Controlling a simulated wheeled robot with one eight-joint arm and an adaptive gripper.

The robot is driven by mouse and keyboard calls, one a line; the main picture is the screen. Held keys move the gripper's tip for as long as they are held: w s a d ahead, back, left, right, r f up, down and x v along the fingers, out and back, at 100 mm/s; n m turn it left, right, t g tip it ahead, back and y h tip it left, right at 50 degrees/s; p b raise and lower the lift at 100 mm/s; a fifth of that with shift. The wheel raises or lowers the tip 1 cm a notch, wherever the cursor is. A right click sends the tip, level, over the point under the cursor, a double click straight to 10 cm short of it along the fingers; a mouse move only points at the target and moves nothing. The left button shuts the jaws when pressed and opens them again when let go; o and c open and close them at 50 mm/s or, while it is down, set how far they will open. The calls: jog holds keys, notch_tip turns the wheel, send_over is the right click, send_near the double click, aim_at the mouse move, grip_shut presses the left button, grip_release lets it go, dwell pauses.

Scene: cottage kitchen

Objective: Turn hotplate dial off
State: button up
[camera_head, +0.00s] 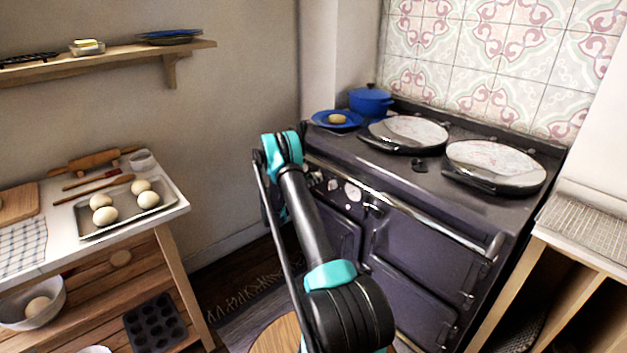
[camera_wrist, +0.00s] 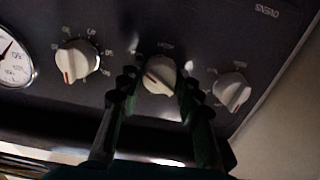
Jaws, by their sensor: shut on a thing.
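The dark range cooker (camera_head: 345,169) stands at the right in the head view, with a front panel of small white knobs (camera_head: 333,185). In the wrist view my gripper (camera_wrist: 158,82) is shut on the middle white dial (camera_wrist: 160,72), one finger on each side of it. In the head view my arm hides the gripper and the held dial.
A round gauge (camera_wrist: 14,58) is at the left of the panel. A steel rail (camera_head: 425,218) runs along the cooker front. Two round hotplate lids (camera_head: 408,133) (camera_head: 497,162) are closed on top, beside a blue pot (camera_head: 370,101). A side table (camera_head: 181,205) holds a tray of pale round items.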

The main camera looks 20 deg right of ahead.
jog(key=shift+n, duration=0.3)
jog(key=n, duration=2.3)
jog(key=shift+s+r, duration=0.1)
jog(key=shift+r, duration=0.05)
jog(key=shift+n, duration=0.3)
jog(key=o, duration=1.1)
jog(key=shift+o, duration=0.2)
